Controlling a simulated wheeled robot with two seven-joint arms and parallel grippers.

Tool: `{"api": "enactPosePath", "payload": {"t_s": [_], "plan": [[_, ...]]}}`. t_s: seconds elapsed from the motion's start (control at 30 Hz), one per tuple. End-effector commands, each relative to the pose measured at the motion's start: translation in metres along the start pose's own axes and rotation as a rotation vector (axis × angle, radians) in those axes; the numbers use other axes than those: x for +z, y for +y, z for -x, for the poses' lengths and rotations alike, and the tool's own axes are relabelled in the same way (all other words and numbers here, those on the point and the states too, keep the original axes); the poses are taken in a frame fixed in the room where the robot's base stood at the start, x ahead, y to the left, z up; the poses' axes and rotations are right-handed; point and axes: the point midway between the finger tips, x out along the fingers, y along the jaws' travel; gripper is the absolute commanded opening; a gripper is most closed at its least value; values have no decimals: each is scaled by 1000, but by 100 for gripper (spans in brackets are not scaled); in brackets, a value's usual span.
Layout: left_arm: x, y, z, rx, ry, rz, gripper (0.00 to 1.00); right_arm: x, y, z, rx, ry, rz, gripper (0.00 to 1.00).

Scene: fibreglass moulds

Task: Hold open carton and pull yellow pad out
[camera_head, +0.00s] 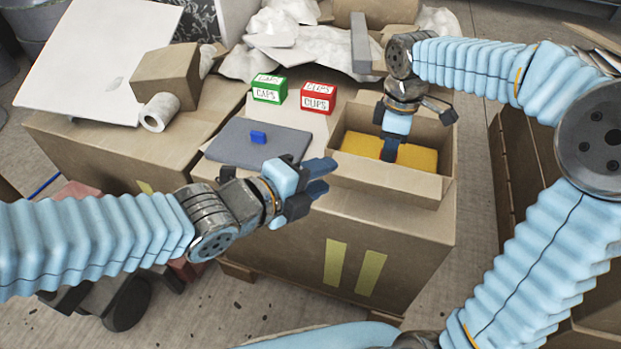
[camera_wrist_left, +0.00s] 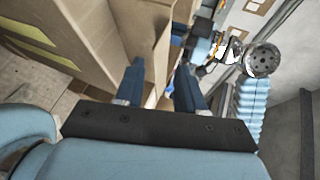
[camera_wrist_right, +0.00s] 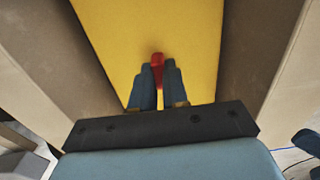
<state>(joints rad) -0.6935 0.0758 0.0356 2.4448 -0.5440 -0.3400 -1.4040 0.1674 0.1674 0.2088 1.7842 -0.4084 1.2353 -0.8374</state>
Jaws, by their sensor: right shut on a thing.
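The open carton (camera_head: 390,178) is a brown box on a larger cardboard box. The yellow pad (camera_head: 415,158) lies inside it, and fills much of the right wrist view (camera_wrist_right: 180,30) between the carton's walls. My right gripper (camera_head: 390,152) reaches down into the carton; its fingers are shut on a red tab (camera_wrist_right: 157,62) on the pad. My left gripper (camera_head: 324,177) is at the carton's left front corner with its fingers apart. In the left wrist view, a cardboard edge shows between or just behind its fingers (camera_wrist_left: 160,78); I cannot tell if they touch it.
A grey slab (camera_head: 230,150) with a blue tab (camera_head: 258,137) lies left of the carton. Behind stand a green box (camera_head: 270,88) and a red box (camera_head: 318,97). A grey bar (camera_head: 360,42) stands upright behind the carton. A paper roll (camera_head: 160,112) lies at the left.

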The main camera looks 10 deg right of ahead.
Motion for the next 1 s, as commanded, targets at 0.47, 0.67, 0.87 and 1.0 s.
{"api": "enactPosePath", "payload": {"t_s": [0.47, 0.67, 0.87, 1.0], "plan": [[0, 1, -54, 4, 0, 2, 38, 0, 0, 0, 1, 0, 0, 0], [0, 1, -68, 2, -1, 2, 38, 0, 0, 0, 1, 0, 0, 0], [1, 1, -73, 2, -2, 2, 38, 0, 0, 0, 1, 0, 0, 0], [1, 1, -73, 2, -2, 2, 38, 0, 0, 0, 1, 0, 0, 0]]}}
